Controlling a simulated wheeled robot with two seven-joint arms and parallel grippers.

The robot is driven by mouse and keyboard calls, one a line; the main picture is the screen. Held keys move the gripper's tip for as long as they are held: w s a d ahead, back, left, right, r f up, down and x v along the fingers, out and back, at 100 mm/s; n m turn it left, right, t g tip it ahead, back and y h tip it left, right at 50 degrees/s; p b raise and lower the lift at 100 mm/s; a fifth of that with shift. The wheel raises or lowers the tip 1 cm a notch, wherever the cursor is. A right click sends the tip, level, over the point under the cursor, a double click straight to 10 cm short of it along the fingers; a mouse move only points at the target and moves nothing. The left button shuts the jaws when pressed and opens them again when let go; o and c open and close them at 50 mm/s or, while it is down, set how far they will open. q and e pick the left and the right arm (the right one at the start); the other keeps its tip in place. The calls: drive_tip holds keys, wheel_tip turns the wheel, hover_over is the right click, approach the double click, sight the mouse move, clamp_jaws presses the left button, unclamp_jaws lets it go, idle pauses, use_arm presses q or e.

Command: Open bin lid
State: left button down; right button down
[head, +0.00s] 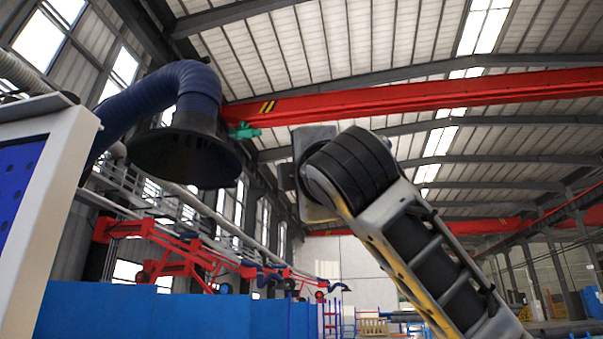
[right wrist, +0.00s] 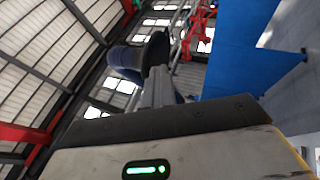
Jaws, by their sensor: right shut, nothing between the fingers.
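No bin lid can be made out in either view. A blue flat-sided structure (head: 150,312) runs along the bottom left of the head view, and blue panels (right wrist: 240,50) show at the upper right of the right wrist view. I cannot tell whether either is the bin. My right arm rises from the lower right of the head view, and its fingers cannot be made out there. In the right wrist view my right gripper (right wrist: 158,74) is shut and empty, its fingers pointing toward the dark extraction hood. My left gripper is not in view.
A black extraction hood (head: 185,158) on a thick blue duct (head: 160,97) hangs at the left, near my right arm. A white-framed panel (head: 50,190) stands at the far left. Red lifting frames (head: 180,255) stand behind the blue structure. A red crane beam (head: 430,97) crosses overhead.

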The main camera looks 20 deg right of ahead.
idle(0.8)
drive_tip(key=c, duration=1.7)
unclamp_jaws()
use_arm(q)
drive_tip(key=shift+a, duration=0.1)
